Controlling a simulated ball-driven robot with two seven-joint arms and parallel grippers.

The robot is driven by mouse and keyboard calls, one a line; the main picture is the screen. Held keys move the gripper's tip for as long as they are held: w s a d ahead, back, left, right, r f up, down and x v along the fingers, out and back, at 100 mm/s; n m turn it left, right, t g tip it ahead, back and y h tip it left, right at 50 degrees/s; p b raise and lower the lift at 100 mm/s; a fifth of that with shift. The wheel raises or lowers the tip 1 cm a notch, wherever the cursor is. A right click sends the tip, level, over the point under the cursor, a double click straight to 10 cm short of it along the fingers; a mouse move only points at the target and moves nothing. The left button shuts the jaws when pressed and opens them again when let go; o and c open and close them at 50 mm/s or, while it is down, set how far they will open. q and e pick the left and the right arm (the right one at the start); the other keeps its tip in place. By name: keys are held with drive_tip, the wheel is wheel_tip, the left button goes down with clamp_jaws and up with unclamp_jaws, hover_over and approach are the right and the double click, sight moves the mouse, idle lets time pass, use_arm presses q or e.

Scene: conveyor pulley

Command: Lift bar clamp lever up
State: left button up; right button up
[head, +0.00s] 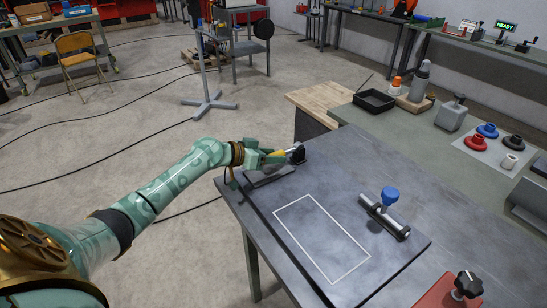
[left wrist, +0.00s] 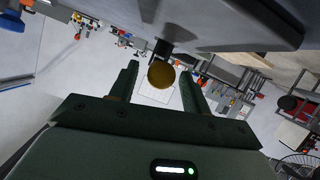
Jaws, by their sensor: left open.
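The bar clamp lies at the left edge of the dark plate on the table, with a grey bar (head: 270,176) and a black upright part (head: 298,155). A yellow lever end (head: 276,154) shows at my left gripper (head: 272,158). In the left wrist view, a round yellow-brown knob (left wrist: 161,75) on a dark stem stands between the two fingers of my left gripper (left wrist: 160,84). The fingers are open, with a gap on both sides of the knob. Whether either finger touches it is hard to tell. My right gripper is not in view.
A second clamp with a blue knob (head: 390,194) lies on the plate's right side, beyond a white outlined rectangle (head: 320,240). A red block with a black knob (head: 467,284) is at the front right. A black tray (head: 374,101) and colored knobs (head: 487,130) stand farther back.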

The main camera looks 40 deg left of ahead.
use_arm(q)
drive_tip(key=shift+w+d, duration=0.15)
drive_tip(key=shift+w, duration=0.1)
